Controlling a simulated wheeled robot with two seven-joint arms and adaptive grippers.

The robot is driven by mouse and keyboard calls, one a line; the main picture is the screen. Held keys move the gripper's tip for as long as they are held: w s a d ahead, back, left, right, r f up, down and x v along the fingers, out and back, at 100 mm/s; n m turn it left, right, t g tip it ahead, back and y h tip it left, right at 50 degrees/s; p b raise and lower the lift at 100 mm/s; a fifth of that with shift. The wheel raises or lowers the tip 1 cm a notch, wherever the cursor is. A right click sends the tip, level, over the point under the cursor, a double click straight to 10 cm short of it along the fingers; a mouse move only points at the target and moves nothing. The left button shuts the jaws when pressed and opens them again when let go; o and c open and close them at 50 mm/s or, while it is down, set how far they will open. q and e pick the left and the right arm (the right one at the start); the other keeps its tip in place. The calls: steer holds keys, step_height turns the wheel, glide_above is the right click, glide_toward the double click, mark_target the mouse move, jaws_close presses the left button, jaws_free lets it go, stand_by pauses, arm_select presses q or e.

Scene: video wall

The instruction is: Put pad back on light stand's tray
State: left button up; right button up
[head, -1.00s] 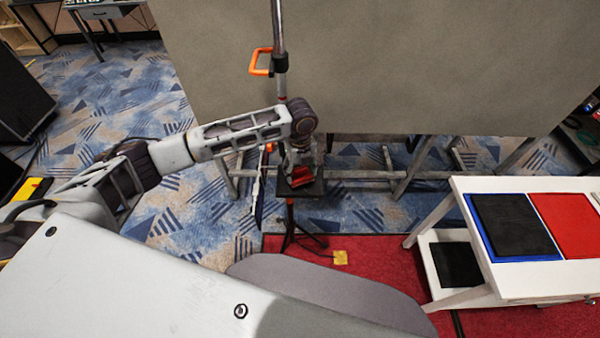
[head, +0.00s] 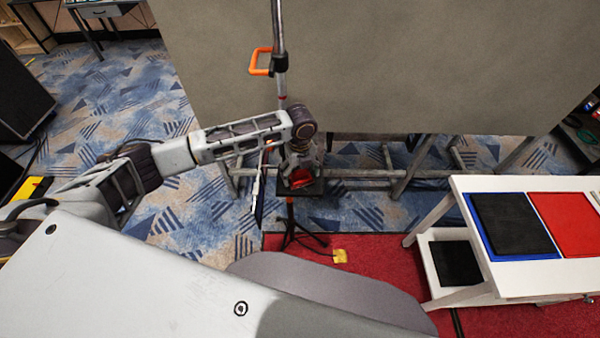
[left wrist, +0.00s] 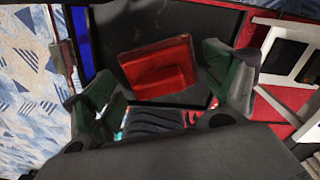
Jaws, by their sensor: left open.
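The red pad (head: 302,178) lies on the small black tray (head: 315,189) of the light stand, below my left gripper (head: 299,166). In the left wrist view the red pad (left wrist: 158,66) rests on the dark tray (left wrist: 118,22), between and just beyond the fingers. My left gripper (left wrist: 166,92) is open, with one green-padded finger on each side of the pad and a gap to each. In the head view the gripper hides part of the pad. My right gripper is in neither view.
A pole with an orange handle (head: 261,62) stands behind the tray, in front of a large grey panel (head: 400,60). At right, a white table (head: 480,184) holds a black pad (head: 513,224) and a red one (head: 573,224). A yellow block (head: 340,256) lies on the red carpet.

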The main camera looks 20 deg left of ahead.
mark_target(301, 171)
arm_select(q)
steer(key=shift+r, duration=0.1)
step_height(301, 171, up, 11)
steer(key=shift+f+b, duration=0.1)
steer(key=shift+b, duration=1)
steer(key=shift+r, duration=0.6)
steer(key=shift+d+f, duration=0.1)
